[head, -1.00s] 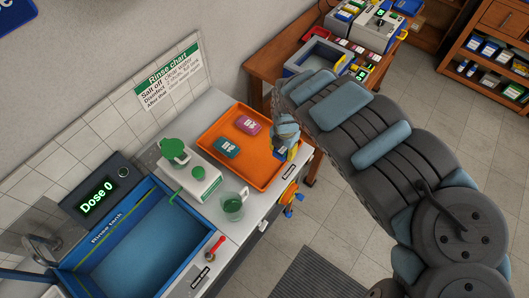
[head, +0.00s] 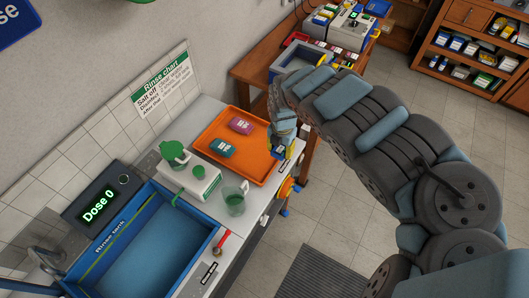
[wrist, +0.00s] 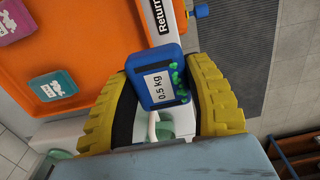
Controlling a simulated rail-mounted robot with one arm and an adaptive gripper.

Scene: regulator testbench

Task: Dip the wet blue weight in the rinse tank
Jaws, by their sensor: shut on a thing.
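The blue weight (wrist: 158,88) is marked 0.5 kg and has bright green spots along one side. My gripper (wrist: 165,105) is shut on it, with a yellow finger on each side in the wrist view. In the head view my gripper (head: 281,152) is at the right edge of the orange tray, and the weight is small and partly hidden by the fingers. The blue rinse tank (head: 150,245) is at the lower left of the head view, apart from my gripper. Its display reads Dose 0.
The orange tray (head: 264,155) holds a purple weight (head: 242,126) and a teal weight (head: 222,147). A green-and-white device (head: 192,182) and a clear jug (head: 234,202) stand between tray and tank. A red-handled lever (head: 222,238) is beside the tank.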

